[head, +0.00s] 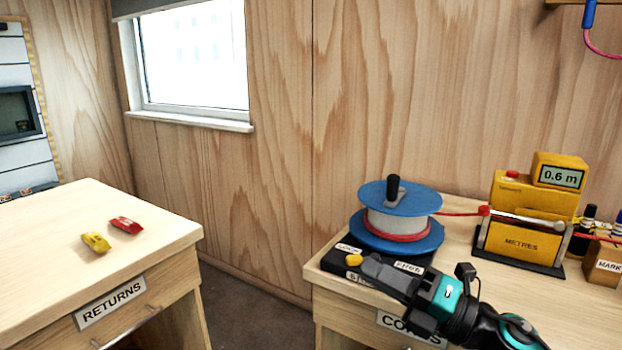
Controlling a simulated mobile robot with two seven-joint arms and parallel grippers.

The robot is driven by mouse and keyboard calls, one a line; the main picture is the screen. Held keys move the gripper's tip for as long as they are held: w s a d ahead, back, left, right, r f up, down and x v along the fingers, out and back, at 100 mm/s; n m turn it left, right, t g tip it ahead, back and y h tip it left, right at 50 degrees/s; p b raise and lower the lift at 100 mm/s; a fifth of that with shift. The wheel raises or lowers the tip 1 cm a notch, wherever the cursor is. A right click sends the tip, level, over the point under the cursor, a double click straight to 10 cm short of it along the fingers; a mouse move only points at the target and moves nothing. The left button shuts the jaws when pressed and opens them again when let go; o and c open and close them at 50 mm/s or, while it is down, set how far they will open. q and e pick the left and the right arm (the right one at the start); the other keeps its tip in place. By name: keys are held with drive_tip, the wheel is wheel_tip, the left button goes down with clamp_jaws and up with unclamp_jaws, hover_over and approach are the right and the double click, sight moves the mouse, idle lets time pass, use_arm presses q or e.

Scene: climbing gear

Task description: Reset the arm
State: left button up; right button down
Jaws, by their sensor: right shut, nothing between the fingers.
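My right gripper (368,262) shows in the head view at the front edge of the right-hand wooden desk (560,318), its arm coming in from the lower right. Its fingers are shut with nothing between them. A small yellow knob or tip (354,260) shows right beside the fingertips. The gripper is in front of a black labelled base (338,258) that carries a spool with blue flanges (412,198). The gripper covers part of the base and its labels. My left gripper is not in view.
Red cord runs from the spool to a yellow meter (516,240) reading 0.6 m. Small bottles and a brown box (604,264) stand at right. On the left desk (50,225), labelled RETURNS, lie a yellow item (95,242) and a red item (126,225). A floor gap separates the desks.

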drive_tip(key=s+d+f+m+t+h+p, duration=0.1)
drive_tip(key=s+d+f+m+t+h, duration=0.15)
drive_tip(key=f+m+h, duration=0.65)
drive_tip(key=s+d+f+m+t+h+p, duration=0.1)
drive_tip(key=s+d+f+m+t+h, duration=0.2)
drive_tip(key=m, duration=0.9)
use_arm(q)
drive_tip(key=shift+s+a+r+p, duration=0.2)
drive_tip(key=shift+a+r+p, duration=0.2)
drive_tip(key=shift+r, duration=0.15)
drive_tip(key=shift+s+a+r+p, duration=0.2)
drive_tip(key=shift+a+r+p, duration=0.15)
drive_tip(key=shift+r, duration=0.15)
use_arm(e)
drive_tip(key=s+d+f+m+g+h, duration=0.2)
drive_tip(key=s+f+m+g, duration=0.3)
drive_tip(key=s+f+m, duration=0.5)
drive_tip(key=s+f+h, duration=0.1)
drive_tip(key=s+f, duration=0.2)
drive_tip(key=f, duration=0.3)
drive_tip(key=shift+m+h, duration=0.3)
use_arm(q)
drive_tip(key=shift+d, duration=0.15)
use_arm(e)
drive_tip(key=shift+w+d+r, duration=0.1)
